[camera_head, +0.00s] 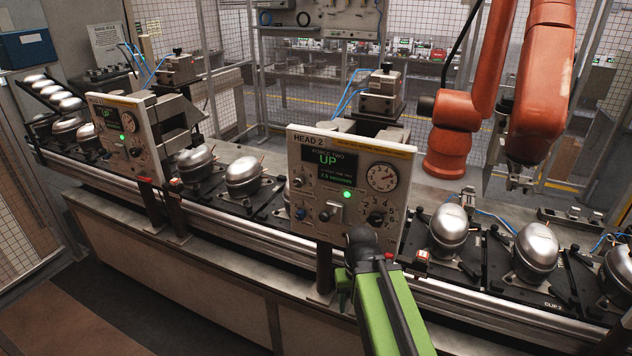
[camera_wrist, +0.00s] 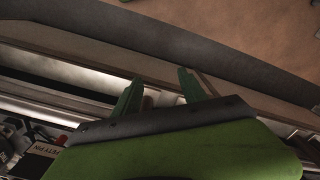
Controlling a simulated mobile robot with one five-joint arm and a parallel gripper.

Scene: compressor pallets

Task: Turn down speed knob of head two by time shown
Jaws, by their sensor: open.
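The HEAD 2 panel (camera_head: 298,165) faces me in the head view. Its screen (camera_head: 332,164) reads "FORCE TWO", "UP" and, in small print, what looks like "2.5 seconds". A round gauge (camera_head: 381,177) sits right of the screen and a green lamp (camera_head: 347,194) below it. A black knob (camera_head: 376,218) with numbers around it is at the lower right; its exact setting is too small to read. My green arm reaches up in front of the panel's lower edge, its dark end just below and left of that knob. My gripper (camera_wrist: 160,77) is open and empty in the wrist view, apart from the panel.
A conveyor bench (camera_head: 240,262) runs across, carrying several silver compressors (camera_head: 535,247) on dark pallets. A similar panel (camera_head: 120,130) stands further left. An orange robot arm (camera_head: 545,75) hangs at the right behind the line. Floor (camera_head: 70,310) is clear in front at left.

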